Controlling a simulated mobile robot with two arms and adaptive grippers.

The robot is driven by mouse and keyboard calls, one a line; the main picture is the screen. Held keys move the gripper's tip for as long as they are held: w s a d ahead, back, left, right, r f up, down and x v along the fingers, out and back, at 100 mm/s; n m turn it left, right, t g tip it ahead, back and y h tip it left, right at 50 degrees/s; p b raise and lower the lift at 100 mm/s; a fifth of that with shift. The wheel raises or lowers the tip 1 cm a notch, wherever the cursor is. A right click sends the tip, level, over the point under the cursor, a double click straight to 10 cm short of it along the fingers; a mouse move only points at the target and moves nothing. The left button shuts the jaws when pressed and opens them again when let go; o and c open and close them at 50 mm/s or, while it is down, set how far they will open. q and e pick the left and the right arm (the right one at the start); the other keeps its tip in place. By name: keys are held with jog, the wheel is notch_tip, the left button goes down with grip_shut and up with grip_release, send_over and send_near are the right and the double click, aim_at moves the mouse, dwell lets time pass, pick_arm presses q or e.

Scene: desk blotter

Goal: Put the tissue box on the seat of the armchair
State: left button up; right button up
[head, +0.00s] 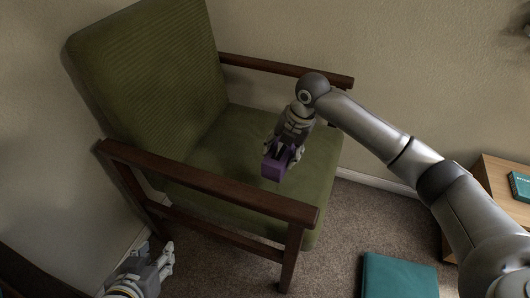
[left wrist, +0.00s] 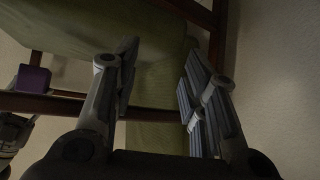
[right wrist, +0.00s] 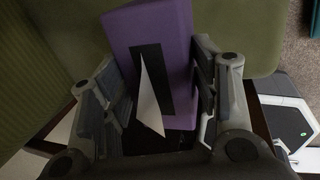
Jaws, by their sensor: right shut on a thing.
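The purple tissue box (head: 273,167) is held in my right gripper (head: 284,153), over the green seat of the armchair (head: 224,140). In the right wrist view the tissue box (right wrist: 158,60) sits between both fingers, with a white tissue (right wrist: 150,97) showing from its dark slot. I cannot tell whether the box touches the seat. The tissue box also shows at the left of the left wrist view (left wrist: 33,80). My left gripper (head: 168,262) is open and empty, low beside the chair's near armrest; its fingers stand apart in the left wrist view (left wrist: 160,90).
The armchair's dark wooden near armrest (head: 215,186) and far armrest (head: 285,70) flank the seat. A teal box-like object (head: 400,277) lies on the carpet at the front. A wooden cabinet (head: 497,190) with a small teal item (head: 520,186) stands at the right.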

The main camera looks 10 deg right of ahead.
jog(key=shift+w+n, duration=0.1)
jog(key=shift+n, duration=0.2)
jog(key=shift+d+f, duration=0.1)
jog(key=shift+f, duration=0.3)
notch_tip(320, 180, down, 5)
jog(key=shift+f+b, duration=0.1)
jog(key=shift+b, duration=0.8)
notch_tip(320, 180, down, 4)
jog(key=shift+r+b, duration=0.1)
jog(key=shift+b, duration=0.6)
pick_arm(q)
jog(key=w+d+r+t+h, duration=0.1)
jog(key=w+r+t, duration=0.2)
jog(key=r, duration=0.3)
jog(key=w+d+r+t+h, duration=0.1)
jog(key=w+d+r+t, duration=0.1)
jog(key=r+t, duration=0.3)
jog(key=shift+w+d+r+h, duration=0.15)
jog(key=shift+w+r+h, duration=0.15)
jog(key=shift+w+r, duration=0.4)
pick_arm(e)
jog(key=shift+f, duration=0.3)
jog(key=o, duration=1.3)
jog(key=shift+r, duration=0.1)
